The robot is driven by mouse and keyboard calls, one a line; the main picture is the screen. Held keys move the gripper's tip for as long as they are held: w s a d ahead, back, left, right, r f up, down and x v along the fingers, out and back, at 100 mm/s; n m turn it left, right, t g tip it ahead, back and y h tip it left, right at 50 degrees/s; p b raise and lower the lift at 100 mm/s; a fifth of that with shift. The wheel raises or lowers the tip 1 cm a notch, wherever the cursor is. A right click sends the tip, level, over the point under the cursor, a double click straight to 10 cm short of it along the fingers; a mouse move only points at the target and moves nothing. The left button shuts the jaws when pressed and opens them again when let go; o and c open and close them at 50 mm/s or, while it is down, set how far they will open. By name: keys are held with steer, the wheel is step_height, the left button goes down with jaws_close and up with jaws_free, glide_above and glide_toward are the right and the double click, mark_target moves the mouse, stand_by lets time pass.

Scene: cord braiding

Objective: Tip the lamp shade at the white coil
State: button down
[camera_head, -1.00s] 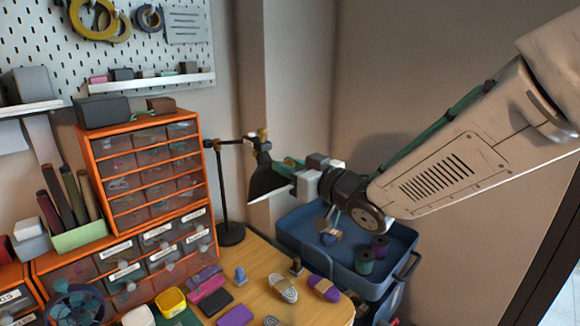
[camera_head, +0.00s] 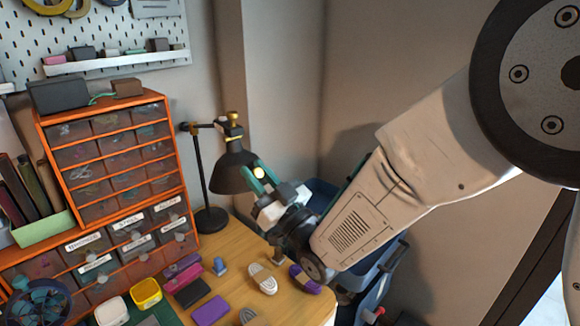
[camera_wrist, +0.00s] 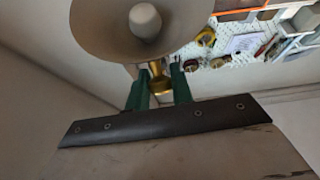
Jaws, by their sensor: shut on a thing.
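The black lamp shade (camera_head: 232,168) hangs from its jointed stand above the wooden table, its mouth facing mostly downward. In the wrist view I see the pale inside of the shade (camera_wrist: 100,28) and the bulb (camera_wrist: 145,20). My gripper (camera_head: 258,173) is at the shade's right side. Its green fingers are shut on a small brass knob (camera_wrist: 158,80) at the shade's edge. The white coil (camera_head: 262,277) lies flat on the table, below and a little right of the shade. I cannot tell whether the shade's mouth points at it.
A purple coil (camera_head: 305,280) lies right of the white coil, under my arm. A grey coil (camera_head: 249,317) lies nearer the front. The lamp's round base (camera_head: 208,220) stands at the back. An orange drawer cabinet (camera_head: 115,165) is on the left, and a blue tray (camera_head: 358,275) is partly hidden.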

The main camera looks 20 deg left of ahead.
steer(key=shift+f, duration=0.2)
stand_by(0.3)
steer(key=c, duration=1.3)
jaws_free()
steer(key=shift+w, duration=0.1)
steer(key=shift+o, duration=0.2)
steer(key=v, duration=0.7)
steer(key=shift+d+f, duration=0.25)
steer(key=shift+t, duration=0.3)
